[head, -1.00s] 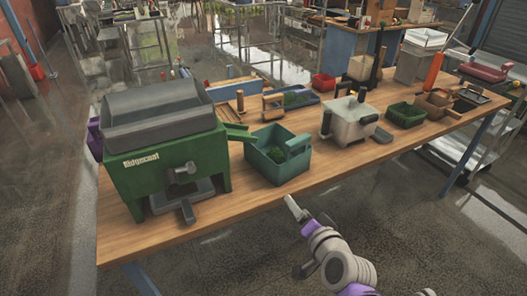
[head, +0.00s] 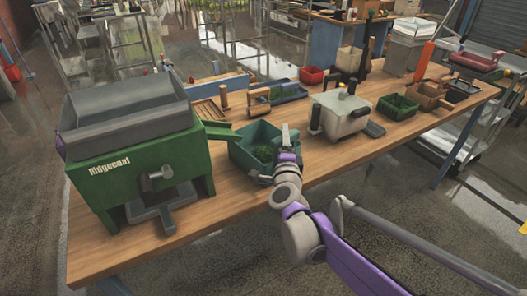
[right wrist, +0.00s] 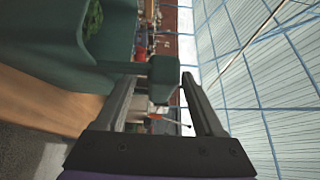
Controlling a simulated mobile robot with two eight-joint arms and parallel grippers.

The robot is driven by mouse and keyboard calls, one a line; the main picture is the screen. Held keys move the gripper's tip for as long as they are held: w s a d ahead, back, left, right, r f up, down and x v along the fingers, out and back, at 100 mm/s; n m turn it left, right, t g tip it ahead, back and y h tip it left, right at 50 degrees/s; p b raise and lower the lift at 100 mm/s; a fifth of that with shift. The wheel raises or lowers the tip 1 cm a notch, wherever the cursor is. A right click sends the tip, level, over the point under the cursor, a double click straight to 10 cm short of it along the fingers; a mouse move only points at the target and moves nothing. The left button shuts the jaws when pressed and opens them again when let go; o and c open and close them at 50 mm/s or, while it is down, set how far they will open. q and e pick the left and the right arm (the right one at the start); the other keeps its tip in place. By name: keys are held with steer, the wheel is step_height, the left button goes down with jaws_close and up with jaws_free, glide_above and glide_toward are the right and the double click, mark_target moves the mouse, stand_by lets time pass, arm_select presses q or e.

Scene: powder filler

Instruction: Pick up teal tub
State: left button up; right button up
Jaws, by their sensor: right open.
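The teal tub (head: 243,160) stands on the wooden table beside the green Ridgecoat machine, with green material inside. My right gripper (head: 286,138) is at the tub's right side, where its handle is, and hides part of that side. In the right wrist view the tub (right wrist: 45,65) fills the upper left. Its block-like handle (right wrist: 163,76) shows between the two fingers of my right gripper (right wrist: 160,88), which are open with a gap on the right. I cannot tell whether either finger touches it. My left gripper is not in view.
The Ridgecoat machine (head: 140,165) is close on the left, its green chute (head: 222,131) reaching towards the tub. A pale lidded container (head: 342,115) and a green bin (head: 397,106) stand to the right. The table's front strip (head: 350,160) is bare.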

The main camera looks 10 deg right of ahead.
steer(key=w, duration=0.4)
steer(key=shift+w+d, duration=0.15)
steer(key=shift+d, duration=0.15)
jaws_close()
stand_by(1.1)
